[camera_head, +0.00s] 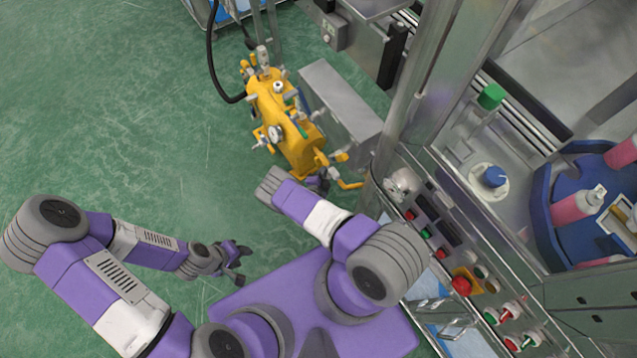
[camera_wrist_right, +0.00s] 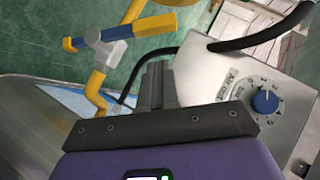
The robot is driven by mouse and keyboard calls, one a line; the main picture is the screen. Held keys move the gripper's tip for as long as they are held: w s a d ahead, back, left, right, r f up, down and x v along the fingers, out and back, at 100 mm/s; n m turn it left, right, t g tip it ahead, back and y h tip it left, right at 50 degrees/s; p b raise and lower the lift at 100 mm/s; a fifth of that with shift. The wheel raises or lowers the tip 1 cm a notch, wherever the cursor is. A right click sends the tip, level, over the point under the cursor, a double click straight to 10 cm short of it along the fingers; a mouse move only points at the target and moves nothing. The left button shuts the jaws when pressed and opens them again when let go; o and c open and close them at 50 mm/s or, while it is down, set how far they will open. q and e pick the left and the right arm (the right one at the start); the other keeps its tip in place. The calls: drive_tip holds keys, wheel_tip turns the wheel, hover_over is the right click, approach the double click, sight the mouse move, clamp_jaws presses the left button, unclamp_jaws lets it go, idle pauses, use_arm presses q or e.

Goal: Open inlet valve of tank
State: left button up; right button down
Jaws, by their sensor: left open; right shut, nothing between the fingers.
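The yellow tank (camera_head: 300,145) stands on the floor at the upper middle of the head view, with several small valves and a gauge on it. In the head view, my right arm mostly hides that gripper near the tank's lower end. My left gripper (camera_head: 238,262) is open and empty, over the floor.
In the right wrist view, a metal panel with a blue dial knob (camera_wrist_right: 265,101) stands close on the right, with a black hose (camera_wrist_right: 265,35) above it. A control panel with buttons (camera_head: 440,250) and a metal post stand right of the tank. Green floor (camera_head: 110,110) is clear on the left.

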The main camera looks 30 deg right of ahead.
use_arm(q)
drive_tip(key=shift+f+b, duration=0.75)
drive_tip(key=shift+f, duration=0.2)
use_arm(e)
drive_tip(key=w+f, duration=0.2)
drive_tip(key=w, duration=0.1)
drive_tip(key=shift+w+a+f, duration=0.1)
drive_tip(key=shift+a, duration=0.05)
use_arm(q)
drive_tip(key=shift+f, duration=0.1)
